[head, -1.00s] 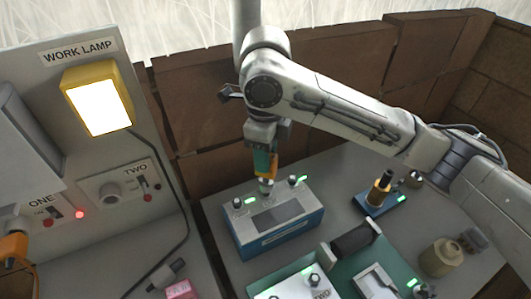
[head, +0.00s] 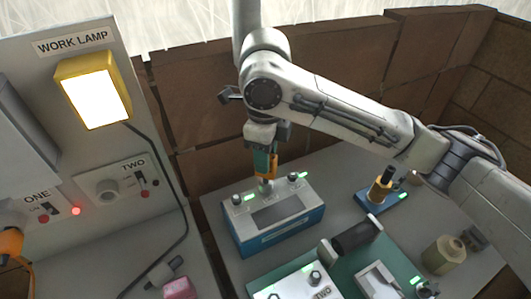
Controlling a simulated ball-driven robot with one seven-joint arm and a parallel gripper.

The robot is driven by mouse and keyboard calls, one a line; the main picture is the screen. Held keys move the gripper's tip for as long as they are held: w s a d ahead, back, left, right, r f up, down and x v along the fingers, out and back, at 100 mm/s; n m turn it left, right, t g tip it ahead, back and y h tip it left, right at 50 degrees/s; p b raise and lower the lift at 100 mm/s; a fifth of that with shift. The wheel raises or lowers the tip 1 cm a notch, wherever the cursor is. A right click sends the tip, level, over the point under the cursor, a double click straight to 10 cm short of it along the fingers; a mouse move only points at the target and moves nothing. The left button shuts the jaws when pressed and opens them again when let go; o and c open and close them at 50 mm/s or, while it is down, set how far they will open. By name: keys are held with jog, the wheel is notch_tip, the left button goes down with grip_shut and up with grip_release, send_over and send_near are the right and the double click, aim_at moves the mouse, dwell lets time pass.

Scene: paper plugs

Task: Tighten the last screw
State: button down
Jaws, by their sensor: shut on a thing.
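A blue box (head: 280,237) with a grey top stands on the grey bench. My gripper (head: 265,150) points down above the box's back edge, between these two screws. It is shut on an orange-and-teal driver (head: 262,165), held upright. The driver's grey tip (head: 266,186) is at the box top and hides whatever is directly under it. I cannot tell how well it is seated.
A green mat (head: 345,268) in front holds a white plate (head: 297,284) with dark screws and a black roller (head: 356,236). A blue stand (head: 379,200) with a black-and-gold piece is at the right. The lamp panel (head: 95,150) rises at the left.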

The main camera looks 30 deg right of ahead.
jog(key=shift+f, duration=0.3)
jog(key=m+p, duration=0.1)
jog(key=m, duration=0.2)
jog(key=shift+r, duration=0.15)
jog(key=m+p, duration=0.3)
jog(key=m, duration=0.2)
jog(key=shift+m, duration=0.3)
jog(key=shift+m+p, duration=1.75)
jog(key=shift+m, duration=0.45)
jog(key=shift+m+p, duration=1.5)
jog(key=shift+m, duration=0.6)
jog(key=shift+n+b, duration=0.35)
jog(key=shift+n, duration=0.25)
